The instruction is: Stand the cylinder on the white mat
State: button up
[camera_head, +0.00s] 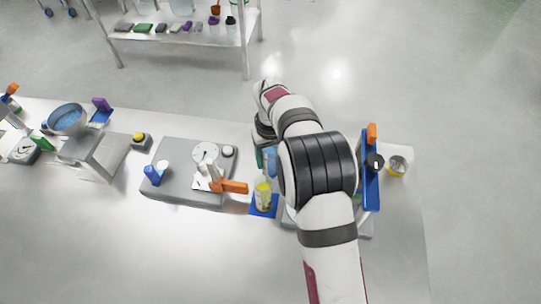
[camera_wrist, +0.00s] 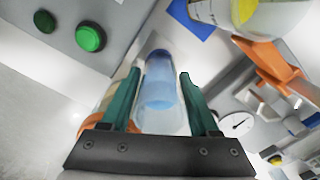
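The cylinder, a clear tube with blue content (camera_wrist: 160,85), lies between the two green fingers of my gripper (camera_wrist: 158,75) in the wrist view. Its walls run close along both fingers; whether they touch is unclear. In the head view my gripper (camera_head: 267,152) is low over the bench, just left of my arm, and a light blue patch beside it may be the cylinder. I cannot make out the white mat for certain in either view; my arm hides part of the bench.
A yellow-labelled bottle (camera_head: 263,190) stands on a blue mat (camera_head: 262,211) close by. To its left is a grey plate (camera_head: 180,199) with a dial and an orange-handled part (camera_head: 233,187). The front bench is clear.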

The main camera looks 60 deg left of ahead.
jog(key=shift+o, duration=0.8)
notch_tip(320, 180, up, 12)
jog(key=w+d+r+m, duration=0.2)
jog(key=d+r+m, duration=0.1)
jog(key=d, duration=0.5)
jog(key=w+d+r+m, duration=0.2)
jog(key=d+r+m, duration=0.1)
jog(key=d, duration=0.5)
jog(key=w+d+r+m, duration=0.3)
jog(key=d, duration=0.5)
jog(key=s+d+f+m+y, duration=0.1)
jog(key=s+d+f+m, duration=0.1)
jog(key=s+d+m, duration=0.3)
jog(key=s+d+f+m, duration=0.1)
jog(key=s+d+m, duration=0.5)
jog(key=s+d, duration=0.5)
jog(key=d, duration=0.3)
jog(key=shift+f+m+y, duration=0.3)
jog(key=shift+f+y, duration=0.05)
jog(key=shift+y, duration=0.05)
